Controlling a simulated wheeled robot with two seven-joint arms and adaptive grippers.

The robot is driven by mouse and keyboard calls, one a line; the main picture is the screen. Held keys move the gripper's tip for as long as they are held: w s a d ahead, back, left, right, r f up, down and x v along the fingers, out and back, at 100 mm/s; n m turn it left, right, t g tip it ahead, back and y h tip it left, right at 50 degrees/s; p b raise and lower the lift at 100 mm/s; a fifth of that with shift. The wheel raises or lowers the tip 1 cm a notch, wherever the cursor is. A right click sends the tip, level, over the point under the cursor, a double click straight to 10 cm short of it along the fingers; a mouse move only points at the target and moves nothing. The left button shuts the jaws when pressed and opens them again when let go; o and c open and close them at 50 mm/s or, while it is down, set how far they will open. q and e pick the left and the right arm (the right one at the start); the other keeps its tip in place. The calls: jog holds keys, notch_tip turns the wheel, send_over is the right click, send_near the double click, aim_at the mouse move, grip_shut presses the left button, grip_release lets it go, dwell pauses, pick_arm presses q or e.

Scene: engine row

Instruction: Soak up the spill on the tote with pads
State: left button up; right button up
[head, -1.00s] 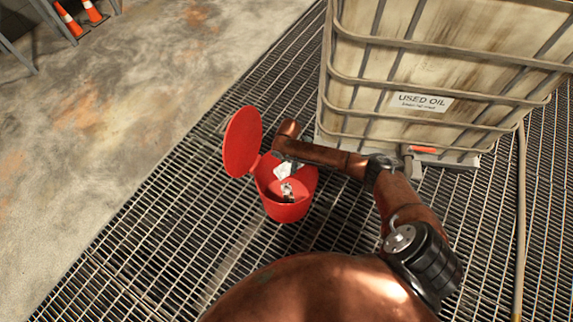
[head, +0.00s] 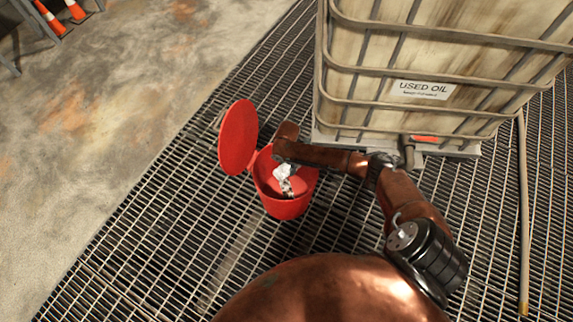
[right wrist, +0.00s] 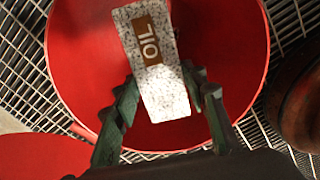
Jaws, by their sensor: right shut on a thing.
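A white speckled pad with a brown OIL label (right wrist: 169,88) shows in the right wrist view, over the inside of a red bin (right wrist: 80,65). My right gripper (right wrist: 162,76) is shut on the pad's near part, with one dark green finger on each side. In the head view the red bin (head: 285,208) stands open on the grating, and my right gripper (head: 287,184) is at its mouth, small and hard to make out. The used oil tote (head: 375,90) stands behind my right arm, its front stained brown. My left gripper is out of view.
The bin's round red lid (head: 238,137) is tipped up on its left. An orange-handled valve (head: 420,139) sticks out low on the tote. A hose (head: 523,215) runs down the right side.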

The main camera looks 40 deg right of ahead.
aim_at(287, 167)
jog(key=o, duration=1.2)
jog(key=shift+r, duration=0.1)
notch_tip(287, 167, up, 12)
jog(key=shift+f, duration=0.1)
